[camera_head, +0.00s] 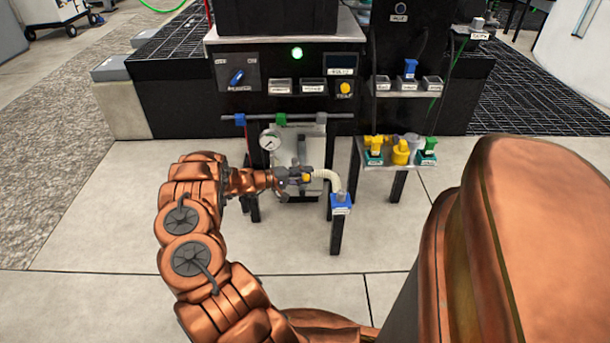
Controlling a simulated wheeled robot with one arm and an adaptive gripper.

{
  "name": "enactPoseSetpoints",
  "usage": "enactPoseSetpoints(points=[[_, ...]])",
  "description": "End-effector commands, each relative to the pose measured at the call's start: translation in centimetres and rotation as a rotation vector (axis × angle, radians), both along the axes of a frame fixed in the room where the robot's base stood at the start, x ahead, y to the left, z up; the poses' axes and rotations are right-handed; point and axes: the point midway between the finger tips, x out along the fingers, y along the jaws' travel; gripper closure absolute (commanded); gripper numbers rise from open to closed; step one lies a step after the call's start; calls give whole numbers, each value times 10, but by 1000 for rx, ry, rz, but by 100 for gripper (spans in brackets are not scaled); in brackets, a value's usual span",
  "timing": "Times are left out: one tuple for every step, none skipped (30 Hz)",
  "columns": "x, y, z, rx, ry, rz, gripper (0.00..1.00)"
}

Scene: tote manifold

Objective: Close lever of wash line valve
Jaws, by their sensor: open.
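My copper-coloured arm reaches in from the lower left. My gripper (303,179) is open in front of the manifold, close to a small yellow part beside the end of a pale curved hose (328,177). I cannot tell whether it touches that part. The hose bends down to a blue labelled block (341,202) on a dark post. The labels are too small to read, so I cannot tell which part is the wash line valve lever.
A round gauge (270,140) sits left of the gripper. A small shelf (372,162) at right holds yellow and green fittings. Behind stands a black control panel (298,73) with a lit green lamp (297,53). The tiled floor (105,220) at left is clear.

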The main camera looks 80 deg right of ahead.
Motion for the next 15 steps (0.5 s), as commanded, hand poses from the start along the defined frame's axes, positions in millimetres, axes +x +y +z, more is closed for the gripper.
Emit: enactPoseSetpoints(points=[[1, 0, 0, -1, -1, 2, 60], [2, -1, 0, -1, -2, 4, 60], [2, -1, 0, -1, -2, 5, 60], [2, -1, 0, -1, -2, 6, 60], [3, -1, 0, -2, -3, 5, 60], [4, -1, 0, -2, -4, 6, 60], [5, 0, 1, -2, -4, 7, 60], [6, 0, 1, -2, -4, 7, 60], [9, 2, 1, -1, -5, 8, 60], [12, 4, 2, -1, -5, 8, 60], [15, 6, 2, -1, -4, 10, 60], [20, 9, 4, -1, -4, 11, 60], [24, 12, 4, 0, -4, 12, 60], [28, 15, 5, 0, -5, 13, 60], [35, 19, 6, 1, -4, 13, 60]])
